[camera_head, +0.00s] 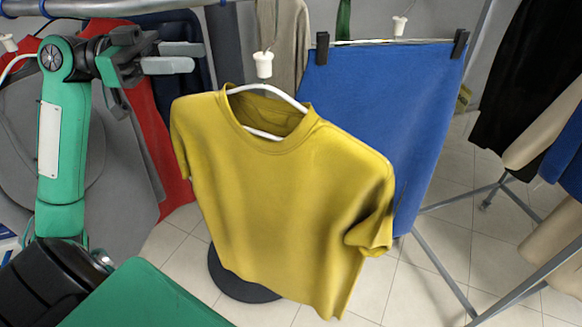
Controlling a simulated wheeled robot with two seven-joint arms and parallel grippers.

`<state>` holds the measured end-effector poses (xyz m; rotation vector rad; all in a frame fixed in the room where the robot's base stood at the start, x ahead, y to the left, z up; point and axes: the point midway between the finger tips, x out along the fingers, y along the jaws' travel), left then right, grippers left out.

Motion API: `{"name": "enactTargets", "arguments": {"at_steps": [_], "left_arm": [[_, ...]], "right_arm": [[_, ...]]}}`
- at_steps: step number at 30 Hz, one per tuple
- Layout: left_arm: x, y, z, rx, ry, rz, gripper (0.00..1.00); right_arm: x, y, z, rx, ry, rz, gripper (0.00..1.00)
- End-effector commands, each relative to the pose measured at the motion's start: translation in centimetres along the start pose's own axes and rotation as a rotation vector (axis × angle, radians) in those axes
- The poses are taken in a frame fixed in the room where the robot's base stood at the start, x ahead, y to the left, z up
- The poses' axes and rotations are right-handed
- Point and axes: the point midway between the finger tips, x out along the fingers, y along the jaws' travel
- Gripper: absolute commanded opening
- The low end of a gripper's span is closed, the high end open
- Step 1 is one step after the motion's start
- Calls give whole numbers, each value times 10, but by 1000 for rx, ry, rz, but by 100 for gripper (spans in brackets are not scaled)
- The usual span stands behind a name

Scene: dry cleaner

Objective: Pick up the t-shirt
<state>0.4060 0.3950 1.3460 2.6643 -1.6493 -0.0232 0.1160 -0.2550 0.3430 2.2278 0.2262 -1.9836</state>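A yellow short-sleeved t-shirt (275,200) hangs upright on a white hanger (268,95) in the middle of the head view. The hanger has a white knob (263,64) at its top. My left gripper (180,57) is at the upper left, beside and above the shirt's left shoulder in the picture. Its two pale fingers point right, are a little apart, and hold nothing. They do not appear to touch the shirt or hanger. My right gripper is not in view.
A blue cloth (380,110) hangs from black clips just behind the shirt's right side. A red garment (165,150) and a grey one (125,165) hang behind my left arm. A beige garment (283,40) hangs behind. Metal rack legs (440,265) stand at the right.

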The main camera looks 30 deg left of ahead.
Motion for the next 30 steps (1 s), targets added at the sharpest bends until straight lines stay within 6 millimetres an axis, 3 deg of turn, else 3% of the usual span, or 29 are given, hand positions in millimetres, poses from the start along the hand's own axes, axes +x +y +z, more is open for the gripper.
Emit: {"name": "enactTargets", "arguments": {"at_steps": [2,4,9,13,16,22,30], "left_arm": [[8,2,-5,2,0,5,40],[20,2,-6,1,0,7,40],[55,2,-6,0,0,6,40],[73,1,-4,0,1,5,40],[81,1,-3,0,2,4,40],[91,1,-4,0,1,4,40],[123,0,-2,0,0,5,40]], "right_arm": [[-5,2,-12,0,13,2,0],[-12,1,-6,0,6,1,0],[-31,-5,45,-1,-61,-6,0],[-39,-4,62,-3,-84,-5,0],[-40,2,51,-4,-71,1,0],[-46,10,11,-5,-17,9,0],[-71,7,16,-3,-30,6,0]]}}
